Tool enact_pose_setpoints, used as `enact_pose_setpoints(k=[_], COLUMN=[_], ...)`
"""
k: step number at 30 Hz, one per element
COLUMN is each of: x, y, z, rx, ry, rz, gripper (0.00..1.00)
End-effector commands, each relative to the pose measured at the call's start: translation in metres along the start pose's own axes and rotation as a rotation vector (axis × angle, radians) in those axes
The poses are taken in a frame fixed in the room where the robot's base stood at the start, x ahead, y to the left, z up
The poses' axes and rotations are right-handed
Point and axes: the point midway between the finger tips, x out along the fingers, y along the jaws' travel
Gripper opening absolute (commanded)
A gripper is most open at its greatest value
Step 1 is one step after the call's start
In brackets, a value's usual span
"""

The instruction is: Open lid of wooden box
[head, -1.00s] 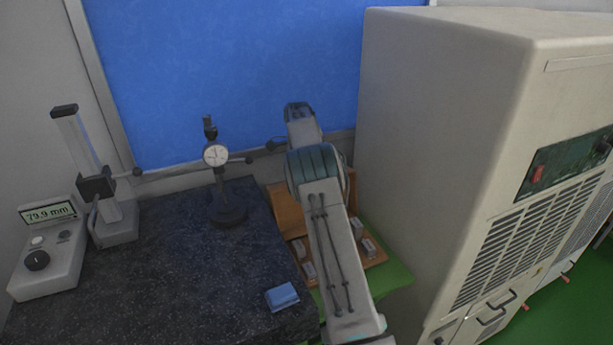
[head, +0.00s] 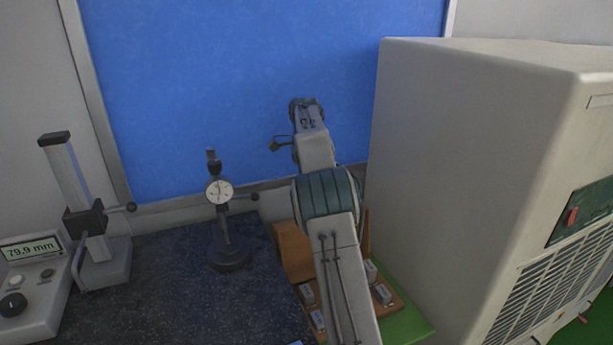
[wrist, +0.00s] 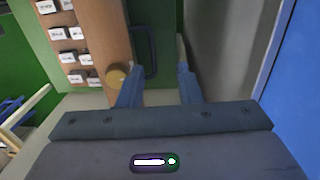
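The wooden box (head: 293,252) stands behind my arm at the right end of the dark table in the head view. Brown wooden panels rise on both sides of my arm, and small grey blocks show on a wooden base in front. My arm hides the middle, so the lid's angle cannot be judged fully. In the wrist view a wooden board (wrist: 108,40) holds several white labelled blocks, with a round brass knob (wrist: 116,77) near my left finger. My gripper (wrist: 160,78) has its fingers apart with nothing seen between them; in the head view it cannot be made out.
A large beige cabinet (head: 470,170) stands close on the right. A dial gauge on a stand (head: 229,255) and a height gauge with display (head: 32,249) are on the dark table (head: 180,290). A blue panel (head: 230,80) is behind. A dark loop handle (wrist: 148,50) shows beside the board.

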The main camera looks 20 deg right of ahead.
Motion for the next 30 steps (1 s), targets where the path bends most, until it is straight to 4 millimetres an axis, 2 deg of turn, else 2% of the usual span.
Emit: enact_pose_setpoints(k=[1, 3, 9, 30], x=[-0.012, -0.023, -0.037, -0.040], y=[0.002, 0.003, 0.003, 0.004], z=[-0.001, -0.001, -0.001, 0.002], rx=[0.002, 0.002, 0.002, -0.002], ry=[0.002, 0.002, 0.002, 0.003], rz=[-0.005, -0.002, 0.001, 0.002], gripper=[0.32, 0.32, 0.32, 0.32])
